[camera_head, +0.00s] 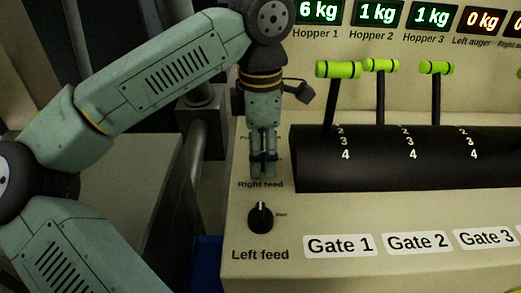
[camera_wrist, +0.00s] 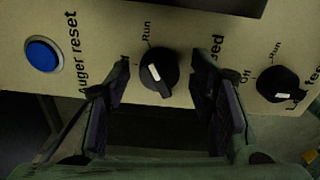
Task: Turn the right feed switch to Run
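The right feed switch (camera_wrist: 159,72) is a black knob with a white mark, in the middle of the wrist view. Its mark faces up and left; "Run" is printed above it, and the "Off" label is mostly hidden behind the left finger. I cannot tell its exact setting. My gripper (camera_wrist: 171,92) is open, with one finger on each side of the knob and gaps showing. In the head view my gripper (camera_head: 263,170) points down at the panel just above the "Right feed" label and hides the switch.
The left feed switch (camera_head: 260,217) is close by; it also shows at the right of the wrist view (camera_wrist: 279,86). A blue auger reset button (camera_wrist: 43,55) lies at the left there. Gate levers with green handles (camera_head: 338,69) rise to the right of my gripper.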

